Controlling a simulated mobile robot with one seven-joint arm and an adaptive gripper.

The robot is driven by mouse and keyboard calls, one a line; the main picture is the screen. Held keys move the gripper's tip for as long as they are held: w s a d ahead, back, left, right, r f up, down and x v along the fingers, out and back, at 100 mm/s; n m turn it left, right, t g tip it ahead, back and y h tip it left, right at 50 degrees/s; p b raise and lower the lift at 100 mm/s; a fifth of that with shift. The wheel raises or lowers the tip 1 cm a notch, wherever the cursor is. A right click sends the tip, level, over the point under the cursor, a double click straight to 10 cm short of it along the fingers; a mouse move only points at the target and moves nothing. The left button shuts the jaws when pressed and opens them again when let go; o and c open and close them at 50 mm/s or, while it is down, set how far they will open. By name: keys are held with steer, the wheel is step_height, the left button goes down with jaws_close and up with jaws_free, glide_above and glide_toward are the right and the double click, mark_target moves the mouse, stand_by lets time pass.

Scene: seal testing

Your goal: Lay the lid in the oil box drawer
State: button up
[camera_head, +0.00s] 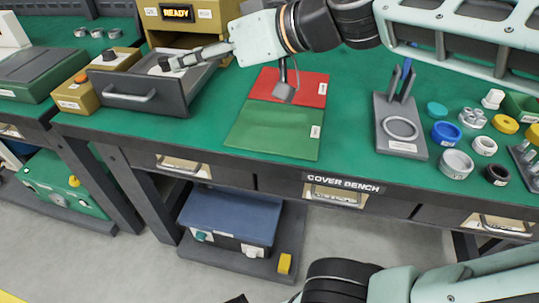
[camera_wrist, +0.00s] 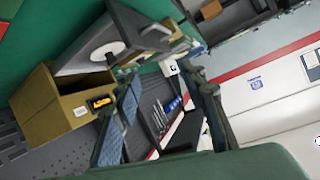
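The grey drawer (camera_head: 150,101) of the oil box (camera_head: 190,24) is pulled open on the left of the green bench. A pale round piece, seemingly the lid, lies in it (camera_head: 157,71), partly hidden by my gripper (camera_head: 173,64), whose fingertips are over the drawer. In the wrist view, the yellow box (camera_wrist: 62,105) and the drawer (camera_wrist: 88,62) show at upper left, with the pale round piece (camera_wrist: 107,51) inside. My gripper (camera_wrist: 162,78) has its fingers spread, with nothing visible gripped between them.
A red and green mat (camera_head: 275,130) lies mid-bench. A grey stand (camera_head: 400,135) with upright prongs and a ring is to its right, then several loose rings and caps. A small yellow box with an orange button (camera_head: 78,92) stands left of the drawer.

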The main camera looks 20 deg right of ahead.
steer(key=s+d+f+m+g+h, duration=0.1)
steer(key=s+d+f+m+h, duration=0.2)
steer(key=s+f, duration=0.4)
steer(key=s+d+f+m+g+h, duration=0.2)
steer(key=s+d+f+m+h, duration=0.1)
steer(key=s+d+f+h, duration=0.2)
steer(key=shift+s+f+g+h, duration=0.3)
steer(key=shift+s+f+h, duration=0.4)
steer(key=shift+s+f, duration=0.25)
steer(key=shift+a+r, duration=0.1)
steer(key=shift+r, duration=0.05)
step_height(320, 180, up, 34)
steer(key=p, duration=3.4)
steer(key=shift+r, duration=0.15)
steer(key=shift+c, duration=0.4)
